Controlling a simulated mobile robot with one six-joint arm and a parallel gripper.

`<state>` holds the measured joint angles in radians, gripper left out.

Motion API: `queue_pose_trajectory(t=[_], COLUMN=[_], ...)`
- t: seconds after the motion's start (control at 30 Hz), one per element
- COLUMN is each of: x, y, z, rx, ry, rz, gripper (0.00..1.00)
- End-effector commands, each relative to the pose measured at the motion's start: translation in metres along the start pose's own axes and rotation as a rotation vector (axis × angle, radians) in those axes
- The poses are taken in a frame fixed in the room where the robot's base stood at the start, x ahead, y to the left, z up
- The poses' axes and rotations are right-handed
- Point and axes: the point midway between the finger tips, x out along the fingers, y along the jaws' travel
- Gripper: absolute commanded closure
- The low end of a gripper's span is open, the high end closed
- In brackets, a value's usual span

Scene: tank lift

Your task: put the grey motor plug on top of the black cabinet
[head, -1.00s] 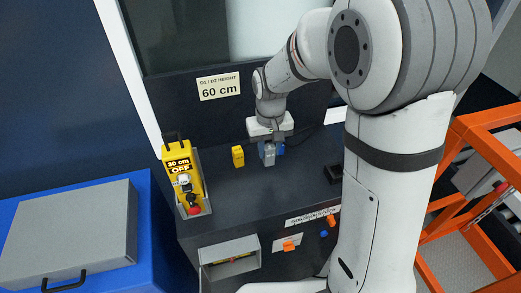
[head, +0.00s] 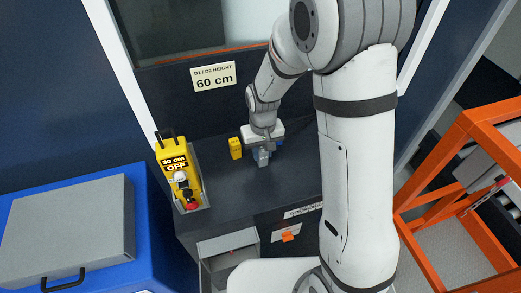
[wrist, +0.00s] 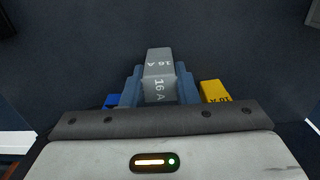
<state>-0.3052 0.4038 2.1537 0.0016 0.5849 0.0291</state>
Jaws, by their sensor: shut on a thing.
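The grey motor plug (wrist: 159,66), marked 16 A, is between the blue-grey fingers of my gripper (wrist: 160,88), which is shut on it. In the head view the plug (head: 264,158) shows just below my gripper (head: 262,150), over the dark top of the black cabinet (head: 225,190). I cannot tell whether the plug touches the top. A yellow plug (head: 235,148) stands on the top to the left of my gripper; it also shows in the wrist view (wrist: 214,91), marked 10 A. A blue thing (wrist: 111,100), partly hidden, is at the left in the wrist view.
A yellow control box (head: 174,165) reading 30 cm OFF stands on the cabinet's left side. A 60 cm sign (head: 213,76) is on the panel behind. A blue cabinet (head: 160,245) with a grey case (head: 70,235) is at left, an orange frame (head: 440,150) at right.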

Motion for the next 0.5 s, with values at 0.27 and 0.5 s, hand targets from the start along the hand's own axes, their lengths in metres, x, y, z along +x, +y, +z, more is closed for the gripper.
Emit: queue_pose_trajectory(t=[0.27, 0.5], x=[0.0017, 0.0025], y=[-0.0004, -0.0007], z=[-0.0002, -0.0002], rx=[-0.001, -0.001], ry=[0.001, 0.001], rz=[0.0, 0.0], gripper=[0.98, 0.59])
